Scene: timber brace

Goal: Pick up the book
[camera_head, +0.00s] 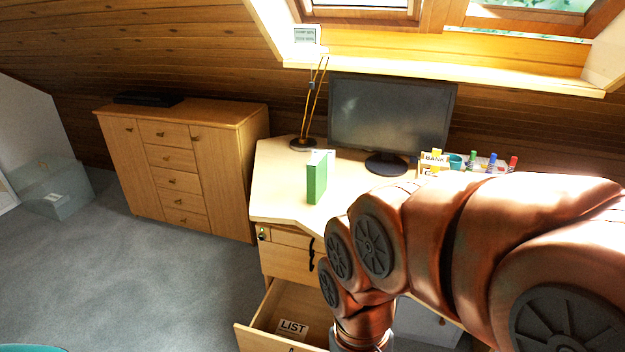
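The book (317,177) has a green cover and stands upright on the left part of the light wooden desk (274,189). It is in front of the monitor and to the left of my arm. My copper-coloured arm reaches in from the right and bends down in front of the desk, lower than the book and apart from it in the picture. My gripper is not in view; the arm's end runs off the bottom edge. Nothing covers the book.
A monitor (391,115) and a lamp (304,143) stand behind the book. Markers and a box labelled BANK (433,159) are at the desk's right. A drawer (262,325) stands open below, holding a LIST card (292,328).

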